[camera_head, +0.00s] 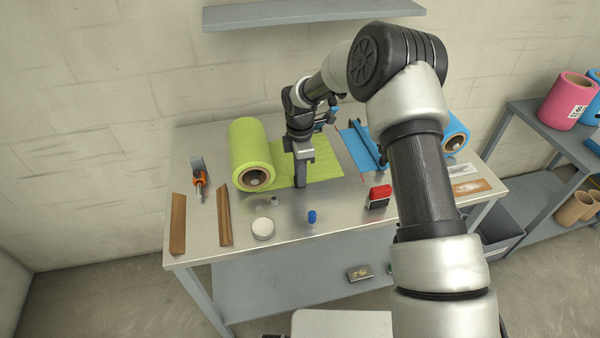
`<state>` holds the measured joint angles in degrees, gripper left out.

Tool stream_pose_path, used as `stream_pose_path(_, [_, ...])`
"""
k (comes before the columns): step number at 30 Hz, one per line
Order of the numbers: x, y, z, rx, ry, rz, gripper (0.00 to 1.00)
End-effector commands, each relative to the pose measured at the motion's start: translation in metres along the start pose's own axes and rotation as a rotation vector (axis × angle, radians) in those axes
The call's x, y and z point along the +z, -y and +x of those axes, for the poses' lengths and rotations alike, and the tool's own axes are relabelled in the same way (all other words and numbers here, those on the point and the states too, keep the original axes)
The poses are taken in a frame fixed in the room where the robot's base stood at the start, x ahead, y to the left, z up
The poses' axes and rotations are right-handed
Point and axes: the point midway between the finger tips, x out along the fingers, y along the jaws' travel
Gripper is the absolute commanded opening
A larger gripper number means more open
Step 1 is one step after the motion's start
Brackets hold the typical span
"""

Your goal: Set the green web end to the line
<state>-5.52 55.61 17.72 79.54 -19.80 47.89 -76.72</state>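The green roll (249,145) lies on the metal table with its core end facing the front. Its green web (325,165) is a flat sheet reaching right from the roll. A thin reddish line (351,160) runs on the table just right of the web's end, with a narrow bare strip between them. My gripper (301,182) points down at the front part of the web, near the roll. Its fingers are seen edge-on, so I cannot tell whether they are open or touch the web. My arm's wrist hides part of the web's back edge.
A blue web (354,138) with a blue bar lies right of the line, and a blue roll (456,136) is behind my arm. Wooden strips (224,215), an orange-handled tool (199,184), a white disc (263,229), a blue-capped item (311,217) and a red block (379,194) are around the table's front.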

Motion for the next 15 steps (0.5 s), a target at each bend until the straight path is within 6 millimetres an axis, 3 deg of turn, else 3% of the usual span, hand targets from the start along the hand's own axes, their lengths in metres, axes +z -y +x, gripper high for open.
stream_pose_path(6, [0.005,0.0,0.0,0.0,0.0,0.002,0.0])
stream_pose_path(15, [0.053,0.0,0.0,0.0,0.0,0.003,0.0])
